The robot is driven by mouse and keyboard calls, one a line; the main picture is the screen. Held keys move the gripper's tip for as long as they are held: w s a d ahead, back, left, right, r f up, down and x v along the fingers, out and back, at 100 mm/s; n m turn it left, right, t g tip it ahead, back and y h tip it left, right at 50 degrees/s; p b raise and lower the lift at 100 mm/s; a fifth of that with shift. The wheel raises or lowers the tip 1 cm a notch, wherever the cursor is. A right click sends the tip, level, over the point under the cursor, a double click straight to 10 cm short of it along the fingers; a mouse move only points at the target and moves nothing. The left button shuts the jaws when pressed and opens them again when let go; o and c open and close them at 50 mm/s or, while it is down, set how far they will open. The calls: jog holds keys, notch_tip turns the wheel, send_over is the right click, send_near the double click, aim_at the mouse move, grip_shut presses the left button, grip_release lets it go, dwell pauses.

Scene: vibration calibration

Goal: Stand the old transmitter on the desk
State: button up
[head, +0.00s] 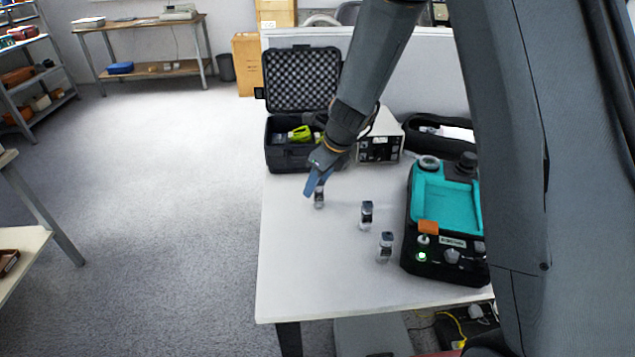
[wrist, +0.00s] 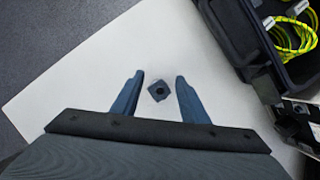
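Three small silver transmitters with dark tops stand upright on the white desk (head: 300,270). One transmitter (head: 319,199) is at the left, directly below my gripper (head: 315,183); the others are the middle transmitter (head: 366,215) and the front transmitter (head: 385,247). I cannot tell which is the old one. In the wrist view the left transmitter (wrist: 159,91) shows from above, between the tips of my gripper (wrist: 158,82). The blue fingers are spread, with a gap on either side of it, and hold nothing.
An open black case (head: 290,158) with green-yellow cable stands at the back left of the desk. A white instrument box (head: 380,148) is beside it. A teal and black calibrator (head: 440,220) stands at the right. The desk's front left is clear.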

jog(key=v, duration=1.2)
jog(key=s+d+f+n+g+h, duration=0.1)
jog(key=s+d+n, duration=0.4)
jog(key=s+n, duration=0.7)
jog(key=s+d+f+n+g+h, duration=0.1)
jog(key=s+d+n, duration=0.4)
jog(key=s+n, duration=0.7)
jog(key=shift+n+h+p, duration=0.3)
jog(key=shift+n+h, duration=0.3)
jog(key=shift+n, duration=0.6)
